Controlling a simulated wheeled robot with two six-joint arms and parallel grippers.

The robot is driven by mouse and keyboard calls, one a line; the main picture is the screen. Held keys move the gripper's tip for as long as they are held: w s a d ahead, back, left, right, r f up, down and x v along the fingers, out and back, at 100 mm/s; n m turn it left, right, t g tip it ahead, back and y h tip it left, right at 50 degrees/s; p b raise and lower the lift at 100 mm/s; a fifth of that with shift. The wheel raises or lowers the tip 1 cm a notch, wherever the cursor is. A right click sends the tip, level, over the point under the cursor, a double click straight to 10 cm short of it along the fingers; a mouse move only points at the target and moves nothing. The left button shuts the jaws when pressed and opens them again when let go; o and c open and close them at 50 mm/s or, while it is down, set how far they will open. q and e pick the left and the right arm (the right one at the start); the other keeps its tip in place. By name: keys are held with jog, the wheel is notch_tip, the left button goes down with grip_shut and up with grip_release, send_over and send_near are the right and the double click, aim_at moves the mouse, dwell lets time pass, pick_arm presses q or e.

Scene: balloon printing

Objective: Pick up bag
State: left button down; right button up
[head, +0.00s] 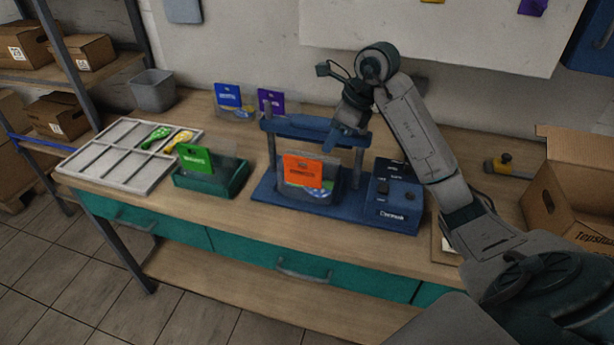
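A clear bag with an orange header (303,171) stands upright at the front of the blue machine (398,216), with something colourful inside it. A bag with a green header (195,158) stands in the teal tray (212,192). Bags with a blue header (228,96) and a purple header (271,101) stand at the back by the wall. My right gripper (342,139) points down at the machine's top bar, above and behind the orange-header bag. Its fingers are hard to tell from the blue parts there. My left gripper is out of view.
A white divided tray (92,162) holds a green balloon (157,137) and a yellow one (180,141) at the left. A grey bin (153,92) stands behind it.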

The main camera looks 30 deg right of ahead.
aim_at(316, 161)
jog(key=x, duration=0.6)
jog(key=shift+a, duration=0.15)
jog(key=p+x, duration=0.1)
jog(key=x, duration=0.2)
jog(key=shift+w+a+f, duration=0.1)
jog(key=shift+a+f, duration=0.1)
jog(key=shift+a, duration=0.05)
jog(key=shift+w+f+p, duration=0.15)
jog(key=shift+f+p, duration=0.15)
jog(key=shift+f, duration=0.15)
grip_shut()
